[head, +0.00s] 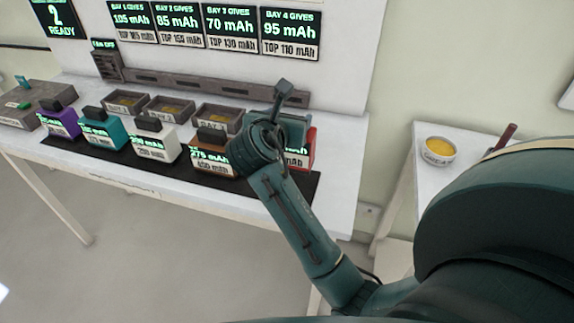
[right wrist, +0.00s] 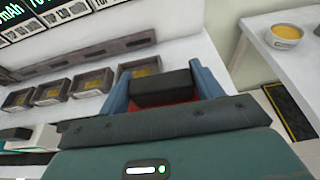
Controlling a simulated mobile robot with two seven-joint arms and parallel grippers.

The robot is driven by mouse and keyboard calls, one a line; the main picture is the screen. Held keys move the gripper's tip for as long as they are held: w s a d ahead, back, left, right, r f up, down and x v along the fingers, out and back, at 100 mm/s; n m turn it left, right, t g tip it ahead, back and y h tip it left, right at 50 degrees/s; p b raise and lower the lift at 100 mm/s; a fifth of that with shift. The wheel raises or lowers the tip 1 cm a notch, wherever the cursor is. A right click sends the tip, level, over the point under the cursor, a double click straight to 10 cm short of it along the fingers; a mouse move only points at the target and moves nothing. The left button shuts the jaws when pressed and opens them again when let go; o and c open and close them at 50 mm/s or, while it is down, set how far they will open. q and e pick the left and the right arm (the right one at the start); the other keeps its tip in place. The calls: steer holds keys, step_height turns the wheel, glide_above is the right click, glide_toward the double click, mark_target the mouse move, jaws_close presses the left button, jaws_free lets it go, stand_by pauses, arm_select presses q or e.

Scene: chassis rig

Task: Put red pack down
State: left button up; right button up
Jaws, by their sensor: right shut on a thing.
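The red pack (head: 309,150) is at the right end of the row of packs, partly hidden behind my right arm in the head view. My right gripper (head: 287,128) is shut on its black handle (right wrist: 163,88). In the right wrist view the blue fingers (right wrist: 163,92) stand on both sides of the handle, and a little red (right wrist: 160,105) shows below it. The pack looks upright at the black mat's (head: 180,172) right end; I cannot tell whether its base touches. My left gripper is not in view.
Purple (head: 58,120), teal (head: 103,133), white (head: 155,145) and orange-brown (head: 211,160) packs stand left along the mat. Open bay trays (head: 168,108) line the table behind them; the right wrist view shows one near the gripper (right wrist: 140,70). A yellow-filled bowl (head: 440,151) sits on a side table.

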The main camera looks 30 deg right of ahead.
mark_target(301, 161)
step_height(301, 161, down, 3)
steer(key=shift+f, duration=0.55)
step_height(301, 161, down, 3)
steer(key=shift+f+b, duration=0.15)
steer(key=shift+b, duration=0.25)
steer(key=o, duration=1.8)
steer(key=shift+f, duration=0.15)
